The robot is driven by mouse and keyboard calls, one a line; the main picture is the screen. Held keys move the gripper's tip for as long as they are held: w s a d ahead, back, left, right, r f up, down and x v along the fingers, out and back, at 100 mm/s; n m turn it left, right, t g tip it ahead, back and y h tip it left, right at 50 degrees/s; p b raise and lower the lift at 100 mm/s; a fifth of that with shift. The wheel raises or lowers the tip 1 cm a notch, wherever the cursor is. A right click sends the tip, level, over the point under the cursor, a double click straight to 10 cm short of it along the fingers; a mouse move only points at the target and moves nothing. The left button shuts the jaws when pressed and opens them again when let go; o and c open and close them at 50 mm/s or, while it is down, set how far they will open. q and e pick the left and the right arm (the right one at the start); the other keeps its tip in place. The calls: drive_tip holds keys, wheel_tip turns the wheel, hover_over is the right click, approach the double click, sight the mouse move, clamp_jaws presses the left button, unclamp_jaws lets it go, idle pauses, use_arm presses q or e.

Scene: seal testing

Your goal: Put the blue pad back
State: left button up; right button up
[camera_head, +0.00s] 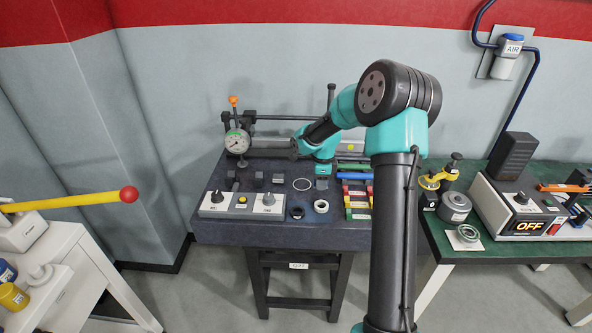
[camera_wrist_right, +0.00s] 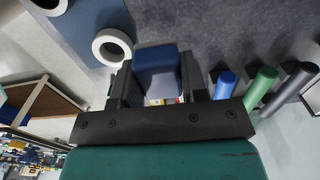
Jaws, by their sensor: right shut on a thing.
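My right gripper (camera_head: 322,184) hangs low over the dark blue-grey bench, reaching in from the right. In the right wrist view my right gripper (camera_wrist_right: 159,82) is shut on the blue pad (camera_wrist_right: 158,60), a small blue block between its two dark fingers. The pad's lower part is hidden by the gripper body. In the head view the pad is too small and covered to make out clearly. A white ring (camera_head: 321,206) lies just in front of the gripper; it also shows beside the fingers in the wrist view (camera_wrist_right: 97,46). My left gripper is not in view.
A dial gauge (camera_head: 237,141) stands at the bench's back left. A control box (camera_head: 240,204) sits at the front left. Blue (camera_wrist_right: 226,84), green (camera_wrist_right: 263,84) and dark (camera_wrist_right: 292,88) rods lie right of the gripper. A green table (camera_head: 437,235) with equipment stands further right.

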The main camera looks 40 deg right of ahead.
drive_tip(key=shift+w+a, duration=0.25)
drive_tip(key=shift+a, duration=0.05)
drive_tip(key=shift+d, duration=0.1)
drive_tip(key=w+d, duration=0.3)
drive_tip(key=d, duration=0.1)
drive_tip(key=w+d+f, duration=0.1)
drive_tip(key=w+d, duration=0.6)
drive_tip(key=d, duration=0.1)
drive_tip(key=shift+w+f, duration=0.25)
drive_tip(key=shift+f, duration=0.05)
drive_tip(key=shift+f, duration=1.75)
drive_tip(key=shift+f, duration=0.15)
